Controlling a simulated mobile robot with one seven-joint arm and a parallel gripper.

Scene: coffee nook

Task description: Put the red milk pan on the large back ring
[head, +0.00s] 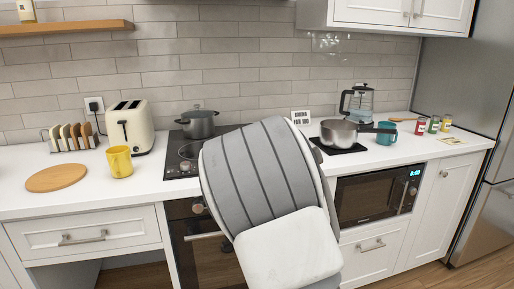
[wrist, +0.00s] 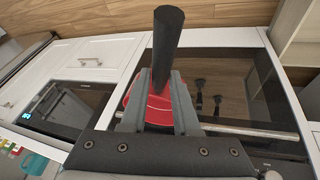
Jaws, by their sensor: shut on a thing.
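My gripper (wrist: 164,80) shows in the wrist view, shut on the dark handle (wrist: 168,40) of the red milk pan (wrist: 148,106). The pan's red body shows between and behind the fingers, in front of the oven; much of it is hidden. In the head view my arm hides both gripper and pan. The black hob (head: 180,166) is set in the counter, and my arm covers its right part. A grey lidded pot (head: 198,123) stands at the hob's back. A ring shows in front of the pot; I cannot tell which ring is the large back one.
A steel saucepan (head: 340,132) sits on a black mat (head: 344,149) right of the hob, beside a teal mug (head: 386,133) and a glass kettle (head: 357,102). Left of the hob are a toaster (head: 130,127), a yellow mug (head: 119,161) and a round board (head: 57,179).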

